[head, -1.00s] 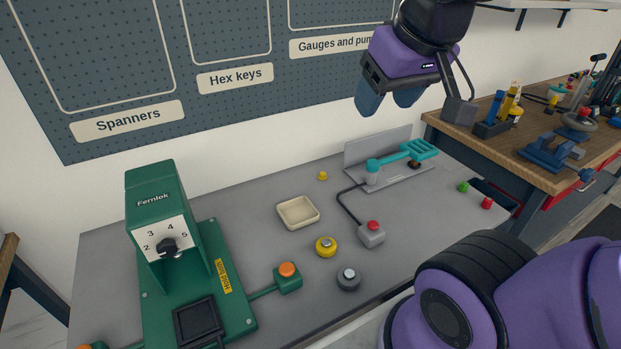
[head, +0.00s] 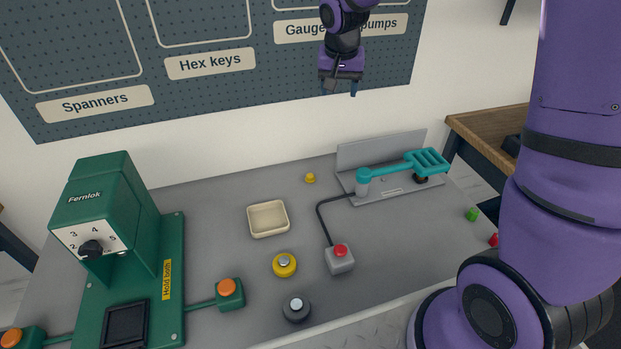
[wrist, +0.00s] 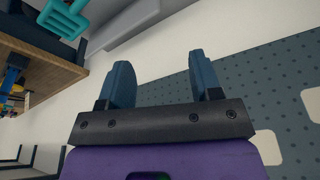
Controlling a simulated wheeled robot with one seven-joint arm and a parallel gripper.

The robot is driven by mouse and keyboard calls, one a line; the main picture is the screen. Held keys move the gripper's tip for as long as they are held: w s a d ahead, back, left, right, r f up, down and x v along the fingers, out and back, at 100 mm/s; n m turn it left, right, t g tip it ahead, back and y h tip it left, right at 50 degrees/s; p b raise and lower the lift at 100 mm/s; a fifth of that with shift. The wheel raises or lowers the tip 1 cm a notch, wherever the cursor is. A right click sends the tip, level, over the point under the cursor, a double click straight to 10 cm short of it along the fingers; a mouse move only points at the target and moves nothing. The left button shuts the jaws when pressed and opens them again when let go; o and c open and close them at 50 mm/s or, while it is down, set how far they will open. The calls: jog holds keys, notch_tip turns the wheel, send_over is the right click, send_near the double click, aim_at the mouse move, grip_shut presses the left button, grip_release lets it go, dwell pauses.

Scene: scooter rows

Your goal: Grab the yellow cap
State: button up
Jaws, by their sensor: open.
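The small yellow cap (head: 310,178) sits on the grey bench top near its back edge, behind the cream tray. My gripper (head: 339,90) is up in front of the pegboard's lower edge, well above the bench and apart from the cap. In the wrist view its two blue fingers (wrist: 162,75) stand apart with nothing between them. The cap does not show in the wrist view.
A cream tray (head: 251,223), a yellow round part with a grey top (head: 285,265) and a red-button box (head: 340,262) are on the bench. A teal-handled lever (head: 400,169) stands right of the cap. A green machine (head: 110,215) stands left. Green (head: 472,215) and red (head: 494,240) caps lie right.

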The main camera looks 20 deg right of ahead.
jog(key=w+a+f+m, duration=0.15)
jog(key=w+f, duration=0.55)
jog(key=f, duration=0.7)
jog(key=g, duration=0.1)
send_over(310, 175)
jog(key=shift+m, duration=0.45)
notch_tip(310, 175, down, 14)
jog(key=shift+f, duration=3.25)
jog(key=shift+c, duration=0.2)
jog(key=c, duration=0.8)
